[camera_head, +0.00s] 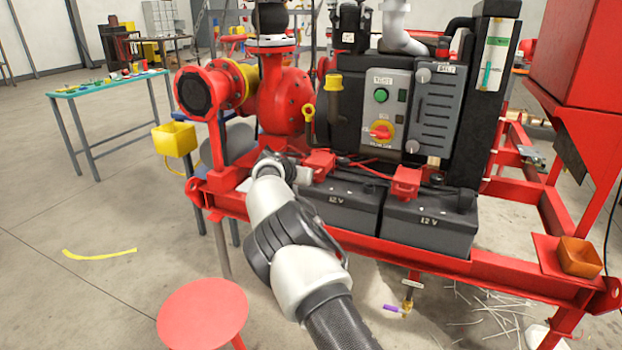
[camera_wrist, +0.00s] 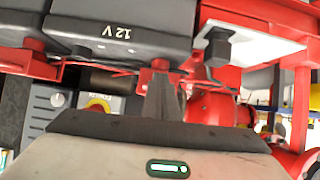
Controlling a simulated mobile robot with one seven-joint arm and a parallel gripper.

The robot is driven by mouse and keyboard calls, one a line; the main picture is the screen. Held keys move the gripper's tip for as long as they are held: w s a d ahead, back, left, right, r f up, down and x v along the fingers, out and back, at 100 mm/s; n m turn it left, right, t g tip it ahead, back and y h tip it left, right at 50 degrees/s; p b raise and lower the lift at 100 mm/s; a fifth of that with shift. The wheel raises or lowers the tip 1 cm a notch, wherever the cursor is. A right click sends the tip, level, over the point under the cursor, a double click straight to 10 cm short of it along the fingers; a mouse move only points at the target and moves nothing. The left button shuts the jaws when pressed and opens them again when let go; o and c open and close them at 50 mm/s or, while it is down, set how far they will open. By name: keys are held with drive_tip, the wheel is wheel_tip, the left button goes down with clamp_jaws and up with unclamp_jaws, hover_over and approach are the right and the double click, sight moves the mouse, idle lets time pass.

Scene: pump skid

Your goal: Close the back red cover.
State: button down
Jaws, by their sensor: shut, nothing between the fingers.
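Two black 12 V batteries stand side by side on the red skid: the left one (camera_head: 340,205) and the right one (camera_head: 428,228). A red cover (camera_head: 319,162) sits at the top rear of the left battery, and another red cover (camera_head: 405,182) on the right one. I cannot tell for sure which is the back cover, or how far either is open. My gripper (camera_wrist: 163,84) is shut and empty in the wrist view. Its fingertips are close to a red cover (camera_wrist: 160,66) beside a 12 V battery (camera_wrist: 118,32); contact cannot be told. The head view mostly hides the fingers behind my wrist.
A control box (camera_head: 386,108) with a green button and a red-yellow switch stands behind the batteries. Red cables run near the covers. The red pump (camera_head: 285,100) is left of it. A red stool (camera_head: 203,312) stands at the front left; the floor beside it is open.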

drive_tip(key=shift+w+f+t+b, duration=0.1)
drive_tip(key=shift+f+t+b, duration=0.3)
drive_tip(key=shift+f, duration=0.25)
drive_tip(key=shift+s+a+r, duration=0.1)
drive_tip(key=shift+s+a, duration=0.1)
drive_tip(key=shift+s, duration=0.55)
